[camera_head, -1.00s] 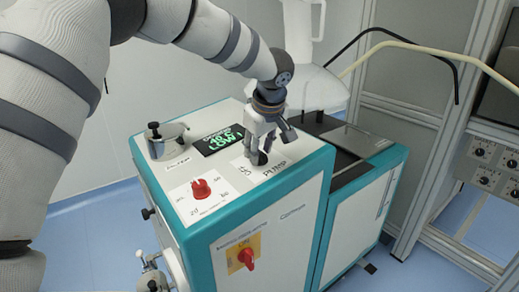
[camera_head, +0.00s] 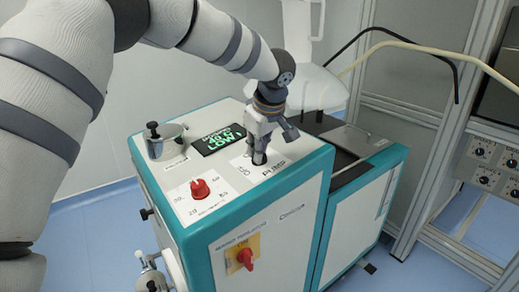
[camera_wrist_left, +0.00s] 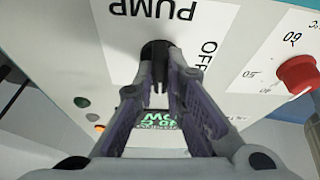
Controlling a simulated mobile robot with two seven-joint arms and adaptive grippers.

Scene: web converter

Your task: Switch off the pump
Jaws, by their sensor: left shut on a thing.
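The pump switch is a small black knob (camera_head: 259,158) on the white PUMP panel (camera_head: 274,170), on top of the teal-and-white machine. My left gripper (camera_head: 260,150) reaches down over it from above, with its fingers shut on the switch. In the left wrist view the black switch (camera_wrist_left: 158,50) shows between the fingertips, with the printed words PUMP and OFF next to it. The fingers partly hide the switch, so I cannot tell its exact setting. My right gripper is not in view.
Beside the switch are a display with green text (camera_head: 221,139), a red dial (camera_head: 200,189) and a metal lidded pot (camera_head: 164,142). A red-and-yellow main switch (camera_head: 245,259) is on the front.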

